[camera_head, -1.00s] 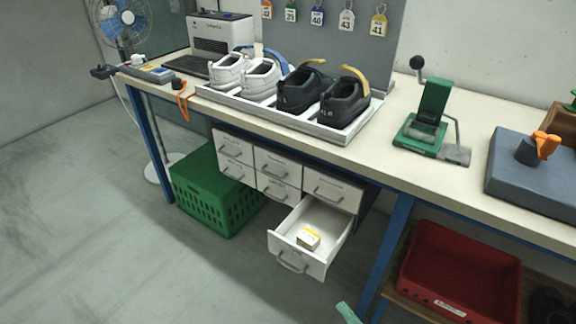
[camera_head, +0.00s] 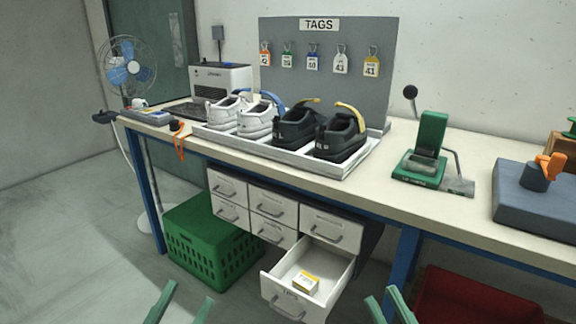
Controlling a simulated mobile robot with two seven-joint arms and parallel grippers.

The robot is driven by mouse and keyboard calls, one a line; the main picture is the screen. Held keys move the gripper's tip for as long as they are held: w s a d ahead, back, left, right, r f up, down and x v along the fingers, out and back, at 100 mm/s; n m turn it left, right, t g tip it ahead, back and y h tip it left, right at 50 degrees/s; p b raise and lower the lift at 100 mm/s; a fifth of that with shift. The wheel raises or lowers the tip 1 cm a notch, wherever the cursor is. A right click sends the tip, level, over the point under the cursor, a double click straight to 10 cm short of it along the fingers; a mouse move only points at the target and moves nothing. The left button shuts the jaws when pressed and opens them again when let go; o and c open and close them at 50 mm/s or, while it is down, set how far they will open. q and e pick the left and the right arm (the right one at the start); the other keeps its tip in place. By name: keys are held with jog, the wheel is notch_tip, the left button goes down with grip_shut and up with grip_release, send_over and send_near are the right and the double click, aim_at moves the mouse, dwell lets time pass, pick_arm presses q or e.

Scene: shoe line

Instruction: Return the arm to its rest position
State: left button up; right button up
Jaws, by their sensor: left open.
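My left gripper (camera_head: 191,290) shows as two green fingers at the bottom edge, left of centre. The fingers stand apart with nothing between them. My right gripper (camera_head: 381,292) also shows at the bottom edge, right of the open drawer in the picture. Its two green fingers have a gap between them and hold nothing that I can see. Both arms are below the view. The open drawer (camera_head: 339,290) lies between the two grippers in the picture and holds a small white and yellow box (camera_head: 306,283).
A workbench (camera_head: 450,208) carries a tray (camera_head: 290,157) of white and black shoes, a green press (camera_head: 427,150) and a grey block (camera_head: 520,205). A green crate (camera_head: 205,245) and a red bin (camera_head: 470,300) are below. The floor at left is clear.

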pick_arm(q)
notch_tip(320, 180, down, 5)
jog(key=w+a+n+g+y+p, duration=0.25)
jog(key=n+g+y+p, duration=0.2)
jog(key=p, duration=0.95)
pick_arm(e)
jog(key=w+d+f+m+g+h, duration=0.3)
jog(key=f+m+g+h, duration=0.15)
jog(key=h, duration=0.25)
pick_arm(q)
jog(key=s+f+n+g+y+p, duration=0.2)
jog(key=s+f+g+y+p, duration=0.1)
jog(key=s+f+g+p, duration=0.5)
notch_tip(320, 180, down, 3)
jog(key=s+a+p, duration=0.1)
jog(key=p, duration=0.2)
jog(key=shift+r, duration=0.15)
pick_arm(e)
jog(key=s+d+f+m+g+h, duration=0.1)
jog(key=s+f+m+g+h, duration=0.1)
jog(key=s+f+g, duration=0.6)
notch_tip(320, 180, down, 3)
jog(key=shift+s+f, duration=0.2)
jog(key=shift+s, duration=0.4)
